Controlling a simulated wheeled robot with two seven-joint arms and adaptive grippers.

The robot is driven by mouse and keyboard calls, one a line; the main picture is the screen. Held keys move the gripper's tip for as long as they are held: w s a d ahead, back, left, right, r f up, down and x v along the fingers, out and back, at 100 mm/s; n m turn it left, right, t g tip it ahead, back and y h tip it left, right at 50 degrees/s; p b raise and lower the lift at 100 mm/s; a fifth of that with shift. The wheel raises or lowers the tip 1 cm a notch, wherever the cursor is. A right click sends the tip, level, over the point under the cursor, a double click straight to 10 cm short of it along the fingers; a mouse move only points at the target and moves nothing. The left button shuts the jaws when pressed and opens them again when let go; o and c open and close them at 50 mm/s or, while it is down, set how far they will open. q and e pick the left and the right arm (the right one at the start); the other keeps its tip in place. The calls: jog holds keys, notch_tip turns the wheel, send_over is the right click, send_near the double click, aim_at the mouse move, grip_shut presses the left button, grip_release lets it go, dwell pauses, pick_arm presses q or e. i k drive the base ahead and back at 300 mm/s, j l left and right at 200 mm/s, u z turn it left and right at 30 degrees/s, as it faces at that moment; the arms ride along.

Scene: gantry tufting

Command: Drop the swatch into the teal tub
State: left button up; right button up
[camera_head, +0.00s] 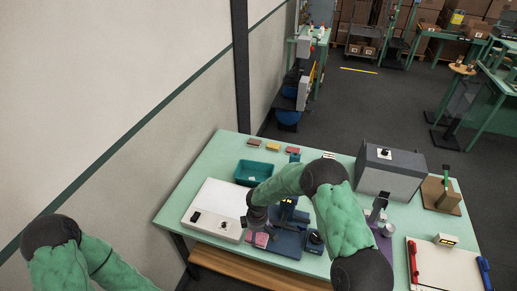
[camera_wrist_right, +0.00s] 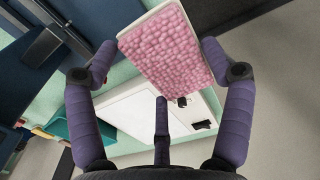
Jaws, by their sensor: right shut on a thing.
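The swatch (camera_head: 260,240) is a pink, bumpy-textured rectangle with a pale edge. My right gripper (camera_head: 257,231) is shut on it above the front of the green table. In the right wrist view the swatch (camera_wrist_right: 166,48) sits between the fingertips of the right gripper (camera_wrist_right: 158,55). The teal tub (camera_head: 240,180) stands open on the table, behind the gripper, near the back left. Part of it also shows at the left of the right wrist view (camera_wrist_right: 60,130). Only a part of my left arm shows at the lower left, without its gripper.
A white flat box (camera_head: 207,202) lies left of the gripper, in front of the tub. A dark blue machine (camera_head: 288,240) stands just right of the swatch. Several small coloured pieces (camera_head: 272,146) lie along the back edge. A grey box (camera_head: 390,176) stands farther right.

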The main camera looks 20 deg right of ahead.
aim_at(254, 175)
jog(key=i+l, duration=0.2)
jog(key=i, duration=0.25)
jog(key=i+l, duration=0.2)
jog(key=i, duration=0.25)
jog(key=i+l, duration=0.2)
jog(key=i, duration=0.3)
